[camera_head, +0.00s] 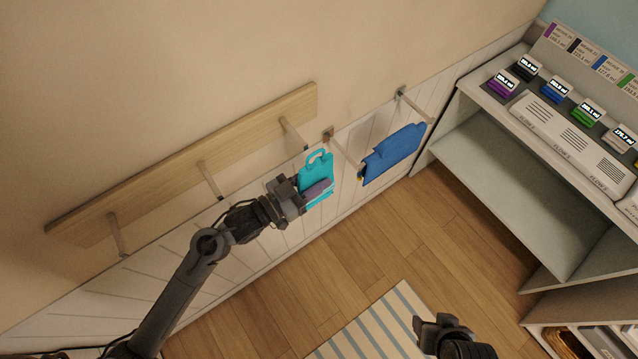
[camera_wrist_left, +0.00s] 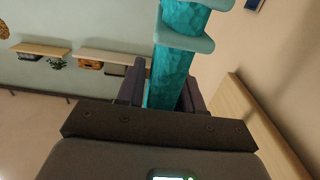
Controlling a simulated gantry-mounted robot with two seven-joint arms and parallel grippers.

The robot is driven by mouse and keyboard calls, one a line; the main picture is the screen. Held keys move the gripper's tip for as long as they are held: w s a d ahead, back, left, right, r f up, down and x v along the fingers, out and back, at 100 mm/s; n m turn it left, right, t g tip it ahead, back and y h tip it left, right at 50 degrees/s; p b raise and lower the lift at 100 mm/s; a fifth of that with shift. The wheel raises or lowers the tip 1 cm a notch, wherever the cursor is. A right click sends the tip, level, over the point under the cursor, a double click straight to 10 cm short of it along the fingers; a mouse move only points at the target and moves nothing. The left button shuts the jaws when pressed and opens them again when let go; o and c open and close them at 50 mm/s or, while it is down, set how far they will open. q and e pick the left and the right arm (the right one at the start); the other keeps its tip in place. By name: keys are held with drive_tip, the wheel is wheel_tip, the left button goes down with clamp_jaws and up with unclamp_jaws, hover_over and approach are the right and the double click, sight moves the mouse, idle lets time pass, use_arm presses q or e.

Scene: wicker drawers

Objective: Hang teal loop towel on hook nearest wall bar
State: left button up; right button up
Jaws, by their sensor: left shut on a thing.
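My left gripper (camera_head: 317,190) is shut on the teal loop towel (camera_head: 314,171), holding it upright with its loop at the top. In the left wrist view the towel (camera_wrist_left: 177,58) rises from between the fingers (camera_wrist_left: 160,92). A wooden board (camera_head: 170,165) on the wall carries several pegs. The hook nearest the wall bar (camera_head: 293,132) is at the board's right end. In the head view the loop appears close to this hook's tip, just right of it; I cannot tell whether they touch. My right gripper (camera_head: 432,325) is at the bottom, apart from the towel; its jaws are unclear.
The wall bar (camera_head: 346,155) right of the board holds a blue towel (camera_head: 392,153). A white shelf unit (camera_head: 500,165) with a dispenser panel (camera_head: 575,130) stands at the right. A striped mat (camera_head: 375,325) lies on the wooden floor. The board (camera_wrist_left: 262,122) also shows in the left wrist view.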

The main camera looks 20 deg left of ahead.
use_arm(q)
drive_tip(key=w+a+f+b, duration=0.1)
drive_tip(key=w+a+b, duration=0.1)
drive_tip(key=w+a, duration=0.2)
drive_tip(key=shift+a, duration=0.65)
idle(0.4)
idle(0.5)
drive_tip(key=o, duration=1.2)
drive_tip(key=shift+f, duration=0.1)
drive_tip(key=shift+s+a, duration=0.1)
drive_tip(key=shift+s, duration=0.05)
